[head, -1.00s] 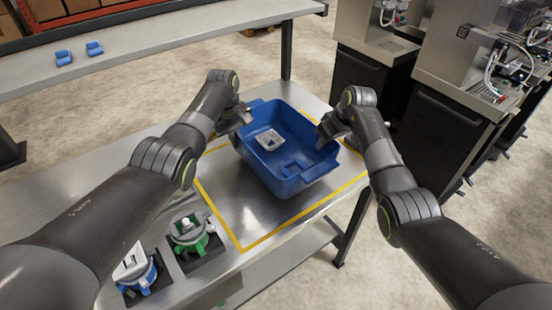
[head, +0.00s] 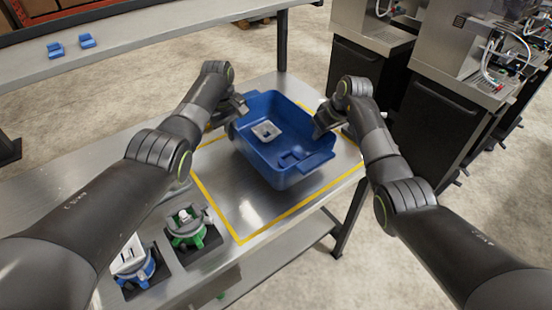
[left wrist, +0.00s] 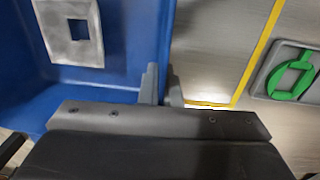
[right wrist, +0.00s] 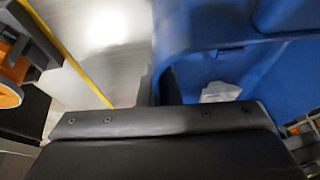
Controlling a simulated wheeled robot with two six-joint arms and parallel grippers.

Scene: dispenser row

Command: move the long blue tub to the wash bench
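The long blue tub (head: 286,170) is at the yellow-outlined end of the metal bench, between my two grippers. I cannot tell whether its base touches the bench. A grey square part with a hole (head: 266,130) and a blue piece (head: 291,157) lie inside it. My left gripper (head: 239,112) is shut on the tub's left wall; in the left wrist view its fingers (left wrist: 162,85) sit either side of the wall. My right gripper (head: 319,125) is shut on the right wall, with its fingers (right wrist: 157,85) straddling it. Which surface is the wash bench is not marked.
The yellow outline (head: 215,208) surrounds the tub on the bench. Green (head: 187,226) and blue-white (head: 132,262) fixtures stand at the front left. Another metal bench (head: 160,48) with two small blue pieces is behind. Dispenser machines (head: 455,105) stand at the right, with open floor between.

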